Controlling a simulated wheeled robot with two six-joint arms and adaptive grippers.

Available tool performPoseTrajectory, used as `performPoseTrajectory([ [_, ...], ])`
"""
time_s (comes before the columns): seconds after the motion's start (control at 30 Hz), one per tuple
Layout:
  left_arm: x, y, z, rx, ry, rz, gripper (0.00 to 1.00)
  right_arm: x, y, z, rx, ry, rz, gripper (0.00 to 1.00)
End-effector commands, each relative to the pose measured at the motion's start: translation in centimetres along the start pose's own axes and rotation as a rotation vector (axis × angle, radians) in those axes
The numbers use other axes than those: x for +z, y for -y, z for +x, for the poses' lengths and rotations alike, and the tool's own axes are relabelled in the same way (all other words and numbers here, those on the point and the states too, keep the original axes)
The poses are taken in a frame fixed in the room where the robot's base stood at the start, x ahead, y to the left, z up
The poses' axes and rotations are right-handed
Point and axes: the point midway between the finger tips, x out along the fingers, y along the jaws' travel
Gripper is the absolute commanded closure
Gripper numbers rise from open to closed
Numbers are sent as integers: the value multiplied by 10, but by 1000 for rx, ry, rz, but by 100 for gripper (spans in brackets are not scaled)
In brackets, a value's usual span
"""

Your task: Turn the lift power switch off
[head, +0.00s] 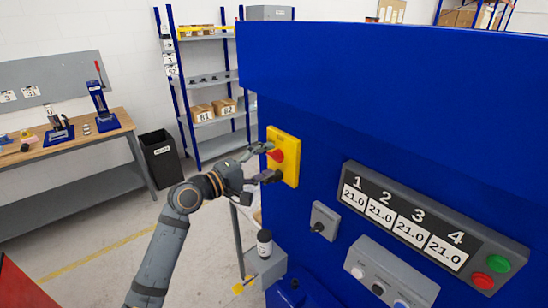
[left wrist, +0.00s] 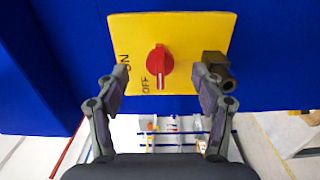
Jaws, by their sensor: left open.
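The lift power switch is a red rotary knob (left wrist: 159,64) on a yellow plate (left wrist: 190,30), fixed to the blue machine. ON and OFF are printed on the plate left of the knob. In the head view the knob (head: 276,155) and plate (head: 287,145) are partly behind my left gripper. My left gripper (head: 263,162) is open in front of the plate. In the left wrist view its fingers (left wrist: 158,88) stand either side of and below the knob, apart from it. The knob's handle looks upright in the wrist view. My right gripper is out of view.
A black fitting (left wrist: 222,68) sticks out at the plate's right edge, close to one finger. A grey box with a black knob (head: 324,221), a display panel (head: 400,215) and a button box (head: 390,275) are on the blue machine.

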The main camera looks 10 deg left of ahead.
Motion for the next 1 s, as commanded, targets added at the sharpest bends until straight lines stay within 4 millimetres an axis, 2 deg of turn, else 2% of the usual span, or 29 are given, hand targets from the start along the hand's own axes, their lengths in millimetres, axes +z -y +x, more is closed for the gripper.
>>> performPoseTrajectory([
  [0.7, -1, 1, -64, -5, -1, 5, 32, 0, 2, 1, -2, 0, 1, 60],
  [1.0, 0, 0, -70, 0, 0, 0, 32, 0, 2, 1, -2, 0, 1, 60],
])
